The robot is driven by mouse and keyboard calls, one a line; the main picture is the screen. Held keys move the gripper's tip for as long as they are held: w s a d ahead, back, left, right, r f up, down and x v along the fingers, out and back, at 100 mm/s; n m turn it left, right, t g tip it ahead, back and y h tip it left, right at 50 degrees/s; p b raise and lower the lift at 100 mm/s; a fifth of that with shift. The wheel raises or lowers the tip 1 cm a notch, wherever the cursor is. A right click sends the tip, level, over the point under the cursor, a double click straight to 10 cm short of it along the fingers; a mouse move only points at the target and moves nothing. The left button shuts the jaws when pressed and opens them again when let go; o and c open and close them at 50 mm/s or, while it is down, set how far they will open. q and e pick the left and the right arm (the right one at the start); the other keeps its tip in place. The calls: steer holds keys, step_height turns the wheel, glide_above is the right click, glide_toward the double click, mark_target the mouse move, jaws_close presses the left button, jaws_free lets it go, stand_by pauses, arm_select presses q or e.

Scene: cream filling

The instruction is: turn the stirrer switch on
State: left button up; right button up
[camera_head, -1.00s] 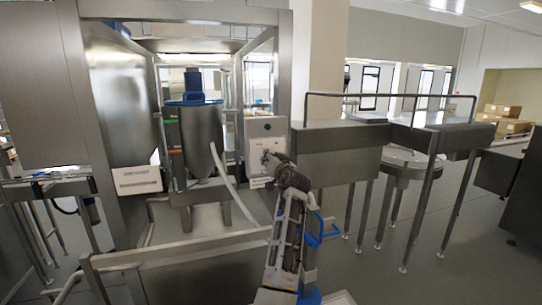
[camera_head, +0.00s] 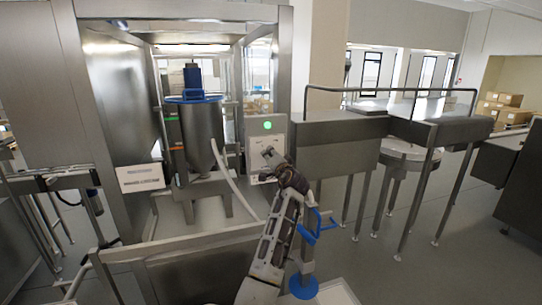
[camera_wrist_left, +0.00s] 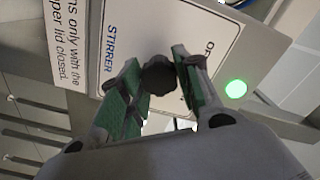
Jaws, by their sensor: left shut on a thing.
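The stirrer switch is a black round knob (camera_wrist_left: 158,78) on a white panel marked STIRRER (camera_wrist_left: 112,40) in the left wrist view. My left gripper (camera_wrist_left: 160,82) has its green-padded fingers on either side of the knob, shut on it. A green lamp (camera_wrist_left: 236,89) beside it glows brightly. In the head view, the lamp (camera_head: 267,125) shows at the top of the panel (camera_head: 253,135), and my left gripper (camera_head: 270,156) reaches the panel from below; the knob is hidden there. My right gripper is not in view.
A steel hopper (camera_head: 203,137) with a blue rim and blue motor stands left of the panel. A pale hose (camera_head: 232,182) hangs between them. A steel box on legs (camera_head: 338,150) stands close to the right. A low steel barrier (camera_head: 190,275) crosses the front.

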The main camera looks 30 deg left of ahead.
arm_select(q)
steer(key=o, duration=1)
steer(key=shift+o, duration=0.2)
steer(key=v, duration=1.2)
steer(key=shift+f, duration=0.1)
